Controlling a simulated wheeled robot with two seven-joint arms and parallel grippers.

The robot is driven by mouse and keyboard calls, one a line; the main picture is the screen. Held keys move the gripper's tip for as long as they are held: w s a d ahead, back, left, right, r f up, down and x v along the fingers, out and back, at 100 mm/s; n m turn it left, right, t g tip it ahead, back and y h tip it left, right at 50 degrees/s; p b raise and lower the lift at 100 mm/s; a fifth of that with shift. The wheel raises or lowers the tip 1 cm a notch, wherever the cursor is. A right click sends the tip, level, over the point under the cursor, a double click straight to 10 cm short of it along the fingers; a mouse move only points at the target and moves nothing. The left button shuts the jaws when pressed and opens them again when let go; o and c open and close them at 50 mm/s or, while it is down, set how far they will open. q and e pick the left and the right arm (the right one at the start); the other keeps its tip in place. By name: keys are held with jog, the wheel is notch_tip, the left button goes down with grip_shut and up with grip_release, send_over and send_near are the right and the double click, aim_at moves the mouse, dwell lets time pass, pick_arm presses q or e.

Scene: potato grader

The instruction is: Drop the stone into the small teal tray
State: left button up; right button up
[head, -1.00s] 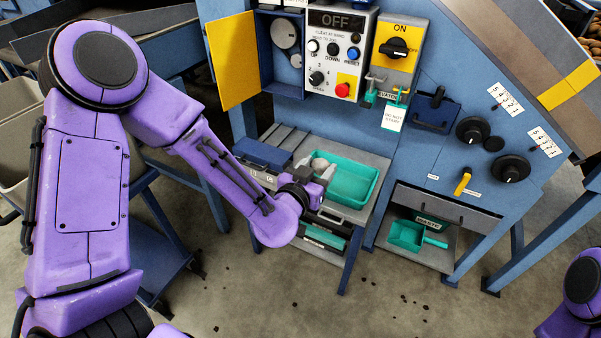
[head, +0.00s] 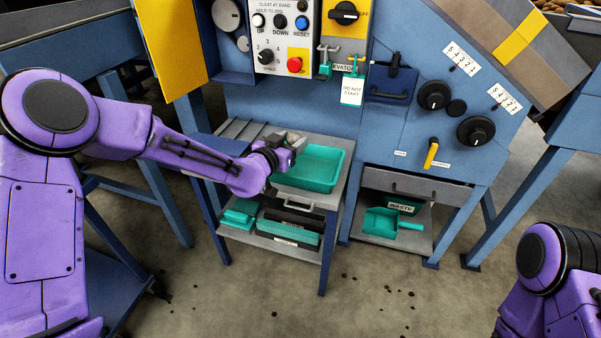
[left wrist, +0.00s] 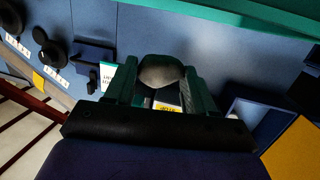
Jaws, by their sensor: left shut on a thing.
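The stone (left wrist: 160,72) is grey and rounded. In the left wrist view it sits between the two dark green fingers of my left gripper (left wrist: 163,88), which is shut on it. In the head view my left gripper (head: 291,147) is at the left side of the small teal tray (head: 318,184), near its back left corner. The stone is small and partly hidden there by the gripper. The tray stands on top of a grey stand (head: 327,200); the part of its floor that shows is bare. My right gripper is out of view; only part of my right arm shows at lower right.
The blue machine panel (head: 420,130) with knobs and switches stands behind the tray. A teal scoop (head: 385,222) lies on a low shelf to the right. A dark box with a teal front (head: 290,232) is on the stand's lower shelf. Open floor lies in front.

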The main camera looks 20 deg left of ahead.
pick_arm(q)
jog(key=o, duration=1.2)
jog(key=shift+c, duration=0.2)
jog(key=p+v, duration=0.1)
jog(key=v, duration=0.9)
jog(key=shift+s, duration=0.3)
